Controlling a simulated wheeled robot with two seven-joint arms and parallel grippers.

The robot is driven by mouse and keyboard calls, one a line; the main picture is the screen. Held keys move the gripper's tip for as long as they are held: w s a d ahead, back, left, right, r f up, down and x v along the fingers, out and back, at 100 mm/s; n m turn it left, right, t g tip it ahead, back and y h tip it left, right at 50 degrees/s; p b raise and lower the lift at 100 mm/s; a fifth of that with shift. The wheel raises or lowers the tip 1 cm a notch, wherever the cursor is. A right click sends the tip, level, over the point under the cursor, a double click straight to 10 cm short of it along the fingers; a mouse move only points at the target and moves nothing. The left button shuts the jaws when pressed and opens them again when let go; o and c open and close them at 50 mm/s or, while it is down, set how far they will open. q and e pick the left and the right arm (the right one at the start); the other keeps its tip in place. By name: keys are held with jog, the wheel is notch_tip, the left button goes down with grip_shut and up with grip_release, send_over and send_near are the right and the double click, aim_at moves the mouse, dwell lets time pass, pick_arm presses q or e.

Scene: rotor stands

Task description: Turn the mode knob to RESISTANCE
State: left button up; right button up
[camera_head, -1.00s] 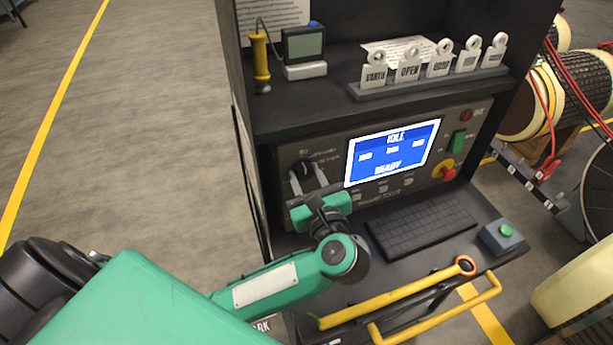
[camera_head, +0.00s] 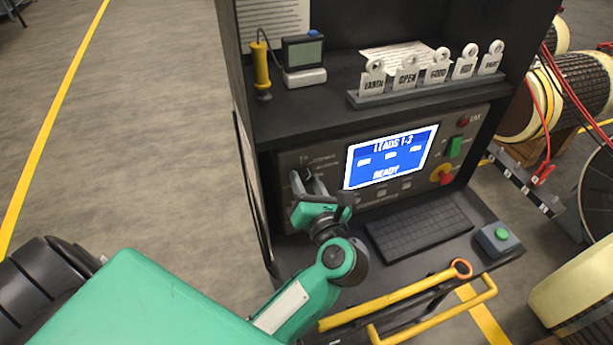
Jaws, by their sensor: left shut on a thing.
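The mode knob (camera_head: 297,177) is a dark knob at the left end of the console's front panel (camera_head: 290,160). It is mostly hidden behind my left gripper (camera_head: 307,180), whose grey fingers are shut on it. The knob's pointer and the small labels beside it are too small or covered to read. The blue screen (camera_head: 390,157) to the right reads "LEADS 1-3" at the top and "READY" at the bottom. My right gripper is not in view.
A green switch (camera_head: 455,147) and a red stop button (camera_head: 443,175) sit right of the screen. A keyboard (camera_head: 420,226) and a green-button box (camera_head: 500,237) lie on the shelf below. Yellow-handled bars (camera_head: 400,301) lie in front. Labelled tags (camera_head: 437,68) stand above.

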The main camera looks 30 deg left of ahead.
pick_arm(q)
jog(key=shift+m+p, duration=0.6)
jog(key=shift+m, duration=0.2)
jog(key=o, duration=1)
jog(key=shift+d, duration=0.1)
